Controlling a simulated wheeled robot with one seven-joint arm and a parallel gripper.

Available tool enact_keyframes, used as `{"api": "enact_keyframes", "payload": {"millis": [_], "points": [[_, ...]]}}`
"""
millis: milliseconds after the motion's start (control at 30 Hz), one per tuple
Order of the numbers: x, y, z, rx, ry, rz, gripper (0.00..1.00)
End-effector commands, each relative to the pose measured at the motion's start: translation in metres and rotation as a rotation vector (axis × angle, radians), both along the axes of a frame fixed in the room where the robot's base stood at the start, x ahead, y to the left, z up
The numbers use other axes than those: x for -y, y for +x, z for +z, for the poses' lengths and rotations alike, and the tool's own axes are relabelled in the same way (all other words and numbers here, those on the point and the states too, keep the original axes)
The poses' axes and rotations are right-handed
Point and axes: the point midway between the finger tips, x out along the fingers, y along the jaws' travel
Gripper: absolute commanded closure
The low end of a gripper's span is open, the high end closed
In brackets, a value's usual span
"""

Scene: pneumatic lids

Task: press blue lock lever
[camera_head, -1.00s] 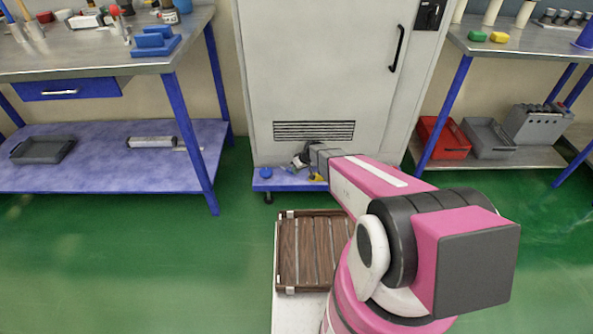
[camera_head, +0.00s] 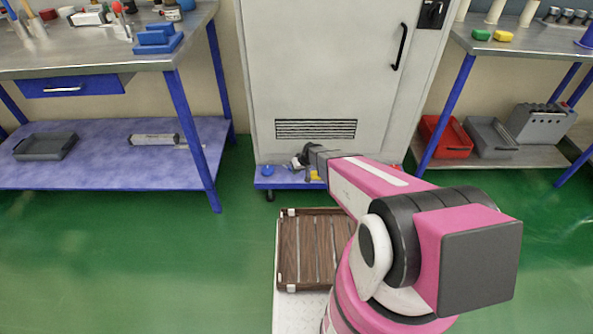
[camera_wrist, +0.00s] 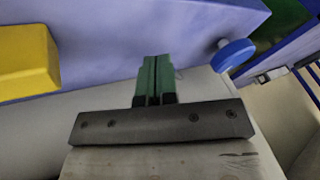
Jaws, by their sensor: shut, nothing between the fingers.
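A blue round knob (camera_head: 267,170) on a short stem sits at the left end of the blue platform in front of the cabinet. It also shows in the wrist view (camera_wrist: 235,54), to the right of my fingers and apart from them. It is the likeliest blue lock lever, but I cannot tell for sure. My gripper (camera_head: 298,162) is low before the cabinet, between the knob and a yellow block (camera_head: 316,175). In the wrist view my green-tipped fingers (camera_wrist: 155,75) are together and empty. The yellow block (camera_wrist: 25,62) is at the left there.
The grey cabinet (camera_head: 320,70) rises behind my gripper. Its blue platform (camera_head: 285,184) stands on casters. Workbenches stand at left (camera_head: 90,66) and right (camera_head: 520,45). A wooden-slatted tray (camera_head: 281,250) is in front. Green floor is open at the left.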

Motion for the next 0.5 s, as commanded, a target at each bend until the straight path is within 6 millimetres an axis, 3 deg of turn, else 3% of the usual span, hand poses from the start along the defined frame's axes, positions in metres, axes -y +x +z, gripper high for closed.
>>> {"api": "enact_keyframes", "payload": {"millis": [500], "points": [[-0.015,-0.013,0.0,-0.001,0.0,-0.2,1.0]]}}
